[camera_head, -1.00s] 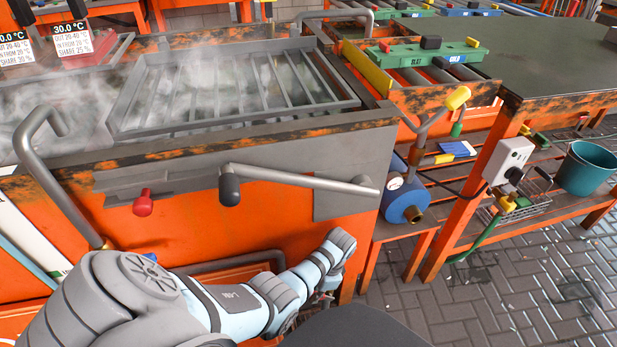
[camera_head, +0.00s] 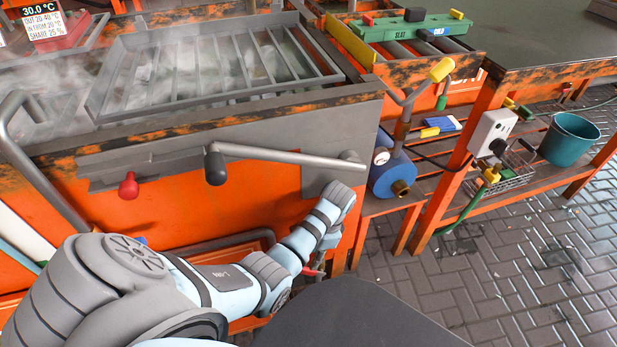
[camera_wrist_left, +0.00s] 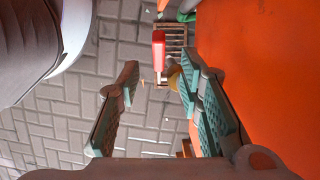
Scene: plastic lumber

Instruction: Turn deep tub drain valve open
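The deep tub (camera_head: 200,215) is an orange tank with a steaming, grated top, on the left in the head view. A red lever handle (camera_wrist_left: 159,50) with a brass-coloured body (camera_wrist_left: 176,76) shows beyond my left fingertips in the wrist view, close to the orange wall. A bit of red (camera_head: 314,272) shows by my left gripper (camera_head: 322,262), low at the tub's right end in the head view. My left gripper (camera_wrist_left: 158,74) is open, with the red lever ahead of the gap and the brass body near one fingertip. Nothing is held. My right gripper is not in view.
A grey crank bar (camera_head: 285,155) and a red knob (camera_head: 128,186) stick out from the tub's front. A blue cylinder (camera_head: 390,174) sits on the slatted shelf to the right, with a teal bucket (camera_head: 571,139) farther along.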

